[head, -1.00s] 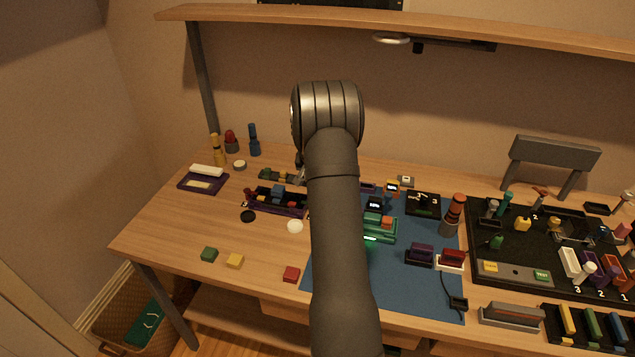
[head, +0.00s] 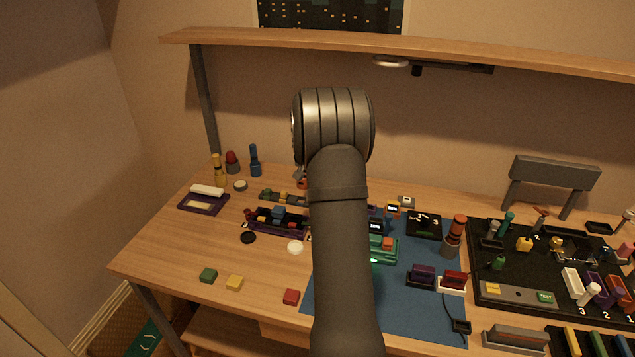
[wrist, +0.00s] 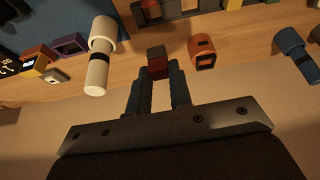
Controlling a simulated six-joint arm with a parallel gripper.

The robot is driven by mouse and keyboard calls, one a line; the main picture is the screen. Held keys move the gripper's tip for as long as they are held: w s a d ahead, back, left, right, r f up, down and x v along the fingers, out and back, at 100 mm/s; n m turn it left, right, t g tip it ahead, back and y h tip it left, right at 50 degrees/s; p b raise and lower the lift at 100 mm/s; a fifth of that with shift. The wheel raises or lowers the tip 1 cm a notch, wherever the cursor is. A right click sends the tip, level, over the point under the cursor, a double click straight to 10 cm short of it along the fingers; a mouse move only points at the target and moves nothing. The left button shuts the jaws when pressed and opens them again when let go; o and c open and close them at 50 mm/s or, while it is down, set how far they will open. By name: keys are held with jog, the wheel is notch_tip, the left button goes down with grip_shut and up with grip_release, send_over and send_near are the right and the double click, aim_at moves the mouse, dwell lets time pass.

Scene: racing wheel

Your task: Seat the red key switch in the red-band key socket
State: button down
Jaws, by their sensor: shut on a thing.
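My gripper (wrist: 158,92) is shut on a small dark-red block, which I take as the red key switch (wrist: 157,61), held between the fingertips in the wrist view. Just right of it is an orange-red piece with a dark opening (wrist: 202,51); I cannot tell whether this is the red-band key socket. It stands apart from the held block.
The wrist view shows a white cylinder with a black band (wrist: 100,56) at left and a blue cylinder (wrist: 297,55) at right. In the head view a purple tray of blocks (head: 294,231) lies left of my arm.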

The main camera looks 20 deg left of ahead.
jog(key=s+a+r+n+g+y, duration=0.1)
jog(key=s+a+n+g+y, duration=0.2)
jog(key=s+n, duration=0.8)
jog(key=shift+s+a+r+n+g+y, duration=0.25)
jog(key=shift+n+g+y, duration=0.5)
jog(key=shift+n, duration=2.55)
jog(key=shift+d, duration=0.1)
jog(key=shift+f, duration=0.15)
jog(key=shift+f, duration=2.85)
jog(key=shift+f, duration=1.15)
jog(key=c, duration=1.2)
grip_release()
jog(key=shift+c, duration=0.2)
